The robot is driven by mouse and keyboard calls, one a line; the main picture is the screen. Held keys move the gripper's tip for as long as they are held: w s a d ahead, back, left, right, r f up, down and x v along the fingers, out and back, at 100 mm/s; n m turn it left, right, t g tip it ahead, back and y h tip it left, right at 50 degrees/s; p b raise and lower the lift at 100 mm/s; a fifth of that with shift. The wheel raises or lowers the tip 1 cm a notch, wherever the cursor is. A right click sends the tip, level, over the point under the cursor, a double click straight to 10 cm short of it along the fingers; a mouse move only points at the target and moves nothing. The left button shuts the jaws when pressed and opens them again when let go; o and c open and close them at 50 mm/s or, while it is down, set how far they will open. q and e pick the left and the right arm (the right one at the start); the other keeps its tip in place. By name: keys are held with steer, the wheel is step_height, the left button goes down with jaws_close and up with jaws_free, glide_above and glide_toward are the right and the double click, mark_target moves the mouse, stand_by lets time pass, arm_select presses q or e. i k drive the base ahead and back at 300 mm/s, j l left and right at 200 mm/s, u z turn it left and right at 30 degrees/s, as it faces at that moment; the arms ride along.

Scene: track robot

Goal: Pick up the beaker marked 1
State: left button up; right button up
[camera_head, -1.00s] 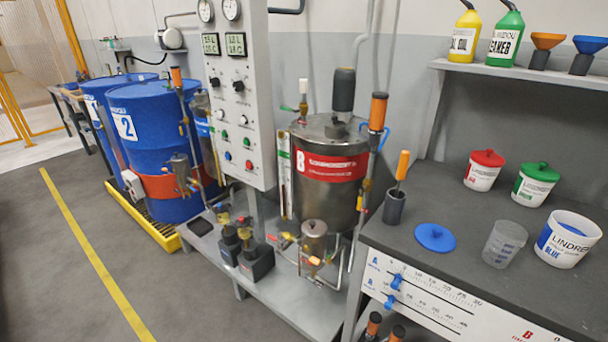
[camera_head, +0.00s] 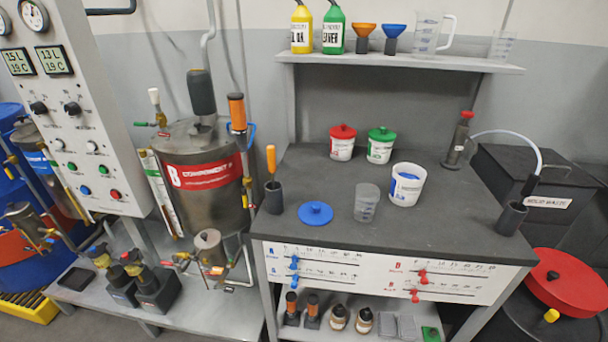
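A small clear beaker (camera_head: 367,203) stands upright on the dark workbench top (camera_head: 335,232), between a blue lid and an open white tub. Faint markings show on it, but I cannot read a number. Another clear cup (camera_head: 501,46) and a clear jug with a handle (camera_head: 431,34) stand on the shelf above. I cannot tell which vessel is marked 1. Neither of my grippers is in view.
The blue lid (camera_head: 315,213) and open white tub (camera_head: 407,184) flank the beaker. A cup with an orange-handled tool (camera_head: 272,192) stands left. Red-lidded (camera_head: 342,143) and green-lidded (camera_head: 381,146) tubs are behind. The shelf (camera_head: 400,63) overhangs the back. The bench front is clear.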

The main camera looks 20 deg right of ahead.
mark_target(365, 203)
steer(key=z, duration=1.25)
steer(key=l, duration=0.1)
